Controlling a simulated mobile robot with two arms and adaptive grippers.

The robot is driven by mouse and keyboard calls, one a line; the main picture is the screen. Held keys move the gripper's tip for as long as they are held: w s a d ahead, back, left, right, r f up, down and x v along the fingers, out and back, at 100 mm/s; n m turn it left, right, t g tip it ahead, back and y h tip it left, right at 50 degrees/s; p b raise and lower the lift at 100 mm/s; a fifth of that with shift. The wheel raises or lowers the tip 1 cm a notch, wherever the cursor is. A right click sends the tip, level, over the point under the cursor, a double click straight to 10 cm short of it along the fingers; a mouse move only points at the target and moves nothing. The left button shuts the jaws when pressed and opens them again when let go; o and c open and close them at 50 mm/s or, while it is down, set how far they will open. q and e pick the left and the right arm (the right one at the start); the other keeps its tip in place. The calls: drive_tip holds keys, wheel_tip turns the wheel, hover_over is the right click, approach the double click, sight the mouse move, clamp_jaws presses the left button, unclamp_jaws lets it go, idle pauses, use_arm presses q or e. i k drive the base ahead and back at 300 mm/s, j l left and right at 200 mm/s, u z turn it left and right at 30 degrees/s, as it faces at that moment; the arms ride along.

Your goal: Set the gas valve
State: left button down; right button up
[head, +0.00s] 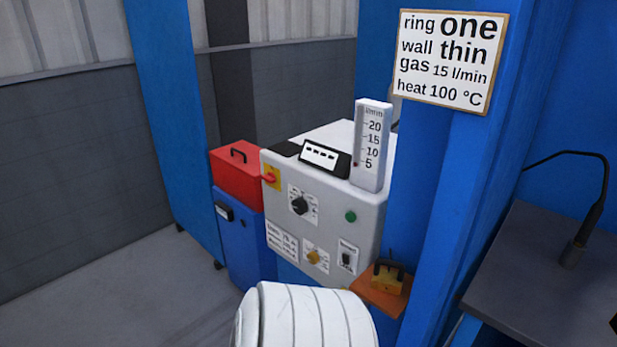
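A white flow gauge (372,140) stands upright on the right of a light grey machine (330,225). Its scale reads 5 to 20 l/min, and a small dark red mark sits near the 5. The sign (452,60) on the blue post reads ring one, wall thin, gas 15 l/min, heat 100 °C. The machine's front has a black knob (300,205), a yellow knob (314,257), a green button (350,216), a black switch (347,259) and a red switch on yellow (270,177). I cannot tell which control is the gas valve. Neither gripper is in view.
A white ribbed rounded body (305,318) fills the bottom centre, in front of the machine. A red box (236,176) sits on a blue cabinet (245,240). An orange shelf (378,296) holds a small yellow-black item. A dark bench (530,265) is at right. Floor is clear at left.

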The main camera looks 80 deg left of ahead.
sight(314, 258)
drive_tip(key=u, duration=2.3)
